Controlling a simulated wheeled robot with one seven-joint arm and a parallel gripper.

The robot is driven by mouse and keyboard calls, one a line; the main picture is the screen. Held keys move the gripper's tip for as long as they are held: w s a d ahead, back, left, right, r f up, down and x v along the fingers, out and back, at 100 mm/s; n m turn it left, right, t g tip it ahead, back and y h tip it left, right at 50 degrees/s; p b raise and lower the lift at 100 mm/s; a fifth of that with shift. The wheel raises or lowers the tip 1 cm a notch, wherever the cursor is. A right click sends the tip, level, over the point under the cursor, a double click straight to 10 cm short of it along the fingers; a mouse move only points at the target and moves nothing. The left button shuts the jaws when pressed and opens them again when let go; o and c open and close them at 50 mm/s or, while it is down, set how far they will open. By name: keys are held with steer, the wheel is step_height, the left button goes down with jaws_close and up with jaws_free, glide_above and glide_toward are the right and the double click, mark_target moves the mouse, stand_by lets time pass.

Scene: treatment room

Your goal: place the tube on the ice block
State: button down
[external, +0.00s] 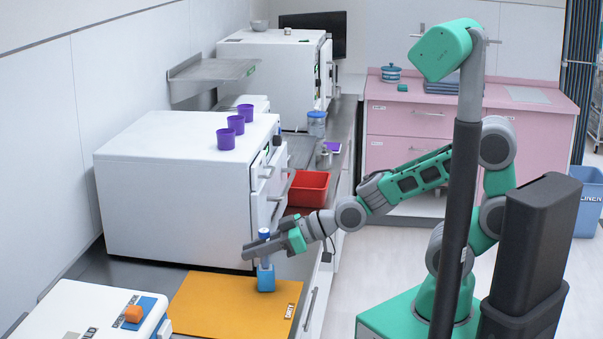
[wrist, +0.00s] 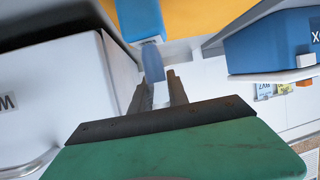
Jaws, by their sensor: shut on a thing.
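My gripper (external: 258,248) is shut on the tube (external: 264,233), low over the orange mat in the external view. The tube is upright, with its blue top above the fingers and a pale part below them. The blue ice block (external: 266,279) stands on the mat directly under the tube. In the wrist view the tube (wrist: 153,62) runs from between my gripper's fingers (wrist: 158,92) to the blue block (wrist: 138,18). The tube's lower end is at the block; I cannot tell whether it rests on it or is slightly inside it.
The orange mat (external: 225,308) lies on the counter. A large white machine (external: 175,205) stands behind it, with several purple cups (external: 227,138) on top. A white device with an orange knob (external: 133,314) is at front left. A red bin (external: 308,189) stands farther back.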

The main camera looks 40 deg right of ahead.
steer(key=shift+f, duration=0.1)
steer(key=shift+f+b, duration=0.1)
steer(key=shift+b, duration=0.2)
steer(key=c, duration=1.3)
jaws_free()
